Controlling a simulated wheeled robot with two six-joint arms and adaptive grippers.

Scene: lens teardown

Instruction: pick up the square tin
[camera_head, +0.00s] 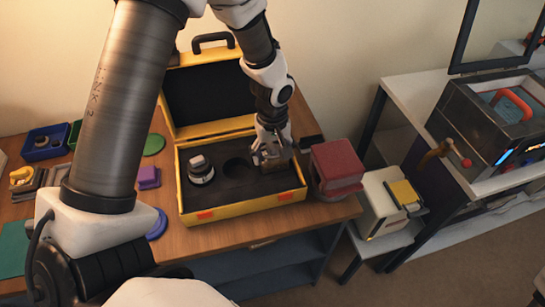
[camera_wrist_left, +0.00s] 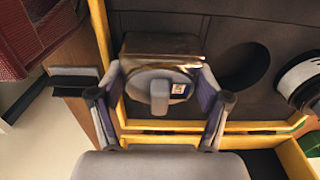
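The square tin (camera_head: 272,165) is a bronze-brown box in the right part of the open yellow case (camera_head: 245,212), mostly hidden by my gripper in the head view. In the left wrist view the tin (camera_wrist_left: 160,45) shows a shiny brown edge, with a grey round piece with a knob and small sticker in front of it. My left gripper (camera_head: 268,153) is down at the tin. In the wrist view its two fingers (camera_wrist_left: 160,90) are spread, one on each side of the tin. Whether the pads touch it is unclear. My right gripper is not in view.
A black and white lens (camera_head: 201,169) stands in the case's left part, beside an empty round hole (camera_head: 237,168). A red box (camera_head: 337,168) stands close right of the case. The case lid (camera_head: 210,92) is up behind. Coloured small items lie on the table's left.

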